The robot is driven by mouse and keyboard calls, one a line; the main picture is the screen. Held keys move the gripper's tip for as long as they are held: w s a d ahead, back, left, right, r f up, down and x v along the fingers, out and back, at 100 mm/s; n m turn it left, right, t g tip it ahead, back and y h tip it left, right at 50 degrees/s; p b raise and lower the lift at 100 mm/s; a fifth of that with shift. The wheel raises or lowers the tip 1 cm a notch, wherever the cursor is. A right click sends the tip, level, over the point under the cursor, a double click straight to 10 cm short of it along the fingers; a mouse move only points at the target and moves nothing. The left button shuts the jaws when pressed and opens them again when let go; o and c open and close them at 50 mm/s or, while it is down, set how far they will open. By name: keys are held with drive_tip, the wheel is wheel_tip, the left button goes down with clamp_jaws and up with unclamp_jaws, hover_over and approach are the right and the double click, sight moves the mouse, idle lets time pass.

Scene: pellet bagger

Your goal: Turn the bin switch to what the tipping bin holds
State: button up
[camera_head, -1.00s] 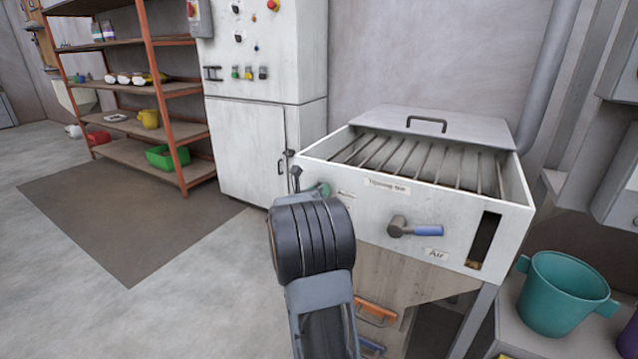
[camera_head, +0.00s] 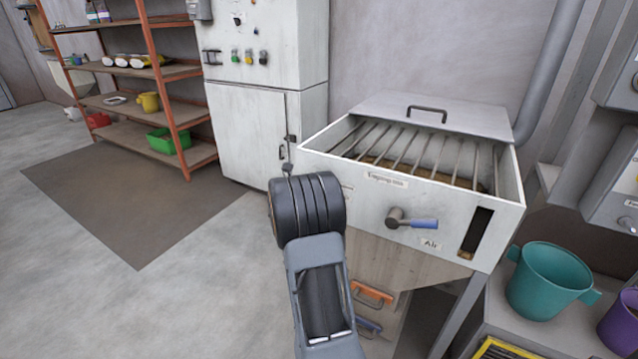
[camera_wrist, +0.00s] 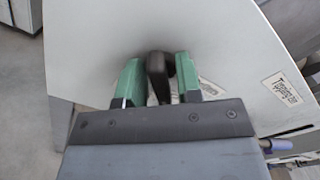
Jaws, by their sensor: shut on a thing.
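The tipping bin (camera_head: 350,168) is a white open box with a grille of bars and a label on its front. Something brown lies under the bars; I cannot tell what it is. In the wrist view my gripper (camera_wrist: 158,63) has green fingers on both sides of a black switch knob (camera_wrist: 158,82) on the white front panel, shut on it. The label beside the knob is partly hidden by a finger, so its setting is unreadable. In the head view my arm hides the knob and the fingers.
A blue-handled air lever (camera_head: 412,222) and a slot (camera_head: 477,232) with brown at its bottom are on the bin's front. A teal bucket (camera_head: 548,282) stands at right. A white cabinet (camera_head: 245,140) and shelves (camera_head: 140,150) stand at left, with open floor before them.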

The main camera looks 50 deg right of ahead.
drive_tip(key=o, duration=0.6)
drive_tip(key=p+v, duration=0.2)
drive_tip(key=v, duration=1.2)
drive_tip(key=shift+d, duration=0.1)
drive_tip(key=s+a+r+m+g+y+p, duration=0.3)
drive_tip(key=s+a+r+m+y+p, duration=0.15)
drive_tip(key=r+m+p, duration=0.3)
drive_tip(key=s+a+r+m+g+y+p, duration=0.25)
drive_tip(key=s+a+r+m+p, duration=0.35)
drive_tip(key=m, duration=0.3)
drive_tip(key=s+a+r+m+t+y+p, duration=0.1)
drive_tip(key=a+r+m+t+y+p, duration=0.1)
drive_tip(key=a+r+m+y+p, duration=0.3)
drive_tip(key=s+a+r+m+t+y+p, duration=0.2)
drive_tip(key=a+r+m+y+p, duration=0.3)
drive_tip(key=a+m, duration=0.3)
drive_tip(key=a+r, duration=0.1)
drive_tip(key=a, duration=0.2)
drive_tip(key=shift+s+a+r+t+y+p, duration=0.2)
drive_tip(key=shift+r+t+y+p, duration=0.05)
drive_tip(key=shift+t+y+p, duration=0.1)
